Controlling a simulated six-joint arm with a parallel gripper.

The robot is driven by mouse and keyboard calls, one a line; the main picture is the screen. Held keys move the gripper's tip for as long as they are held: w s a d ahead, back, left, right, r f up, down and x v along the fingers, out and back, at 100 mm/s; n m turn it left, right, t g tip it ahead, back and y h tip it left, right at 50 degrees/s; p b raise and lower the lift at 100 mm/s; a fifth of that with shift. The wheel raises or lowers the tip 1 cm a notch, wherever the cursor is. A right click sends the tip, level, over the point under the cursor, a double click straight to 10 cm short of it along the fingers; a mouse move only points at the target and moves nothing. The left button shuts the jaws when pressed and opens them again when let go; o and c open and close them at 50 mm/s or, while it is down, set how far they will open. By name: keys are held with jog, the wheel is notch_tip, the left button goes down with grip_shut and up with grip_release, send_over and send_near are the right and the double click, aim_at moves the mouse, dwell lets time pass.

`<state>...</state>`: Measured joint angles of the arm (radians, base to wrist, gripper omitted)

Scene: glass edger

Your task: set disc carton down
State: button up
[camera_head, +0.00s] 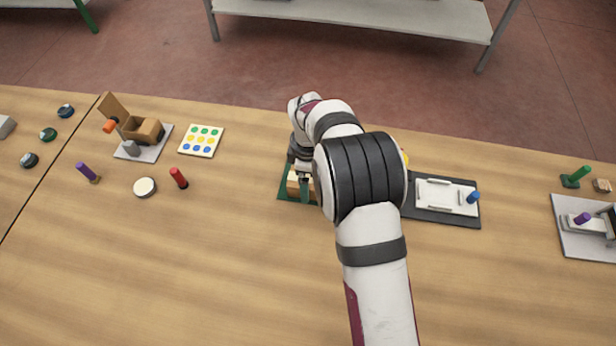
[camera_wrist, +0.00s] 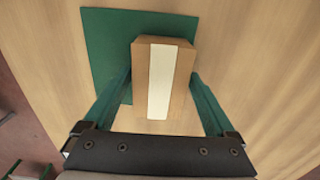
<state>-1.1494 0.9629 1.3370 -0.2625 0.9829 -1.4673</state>
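The disc carton (camera_wrist: 182,75) is a tan box with a white strip along its top. In the wrist view it sits between the two green fingers of my gripper (camera_wrist: 161,74), which meet its sides at their tips. In the head view the carton (camera_head: 293,184) shows partly beside a green finger, with the rest hidden by my arm. I cannot tell whether the carton touches the mat.
Right of my arm is a dark plate with a white fixture (camera_head: 445,196) and a blue knob (camera_head: 473,197). The front left table is clear.

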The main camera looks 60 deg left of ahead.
jog(key=shift+o, duration=0.3)
notch_tip(320, 180, up, 12)
jog(key=w+d+r+m, duration=0.25)
jog(key=d+m, duration=0.25)
jog(key=d, duration=0.3)
jog(key=w+d+r+m, duration=0.2)
jog(key=d+r+m, duration=0.2)
jog(key=d, duration=0.3)
jog(key=w+d+r+m, duration=0.3)
jog(key=d+m, duration=0.2)
jog(key=d, duration=0.3)
jog(key=s+d+f+m+y, duration=0.1)
jog(key=s+d+m, duration=1.3)
jog(key=d+m, duration=0.4)
jog(key=shift+s+d+f+m+y, duration=0.25)
jog(key=shift+s+m+y, duration=0.05)
jog(key=shift+s+y, duration=0.1)
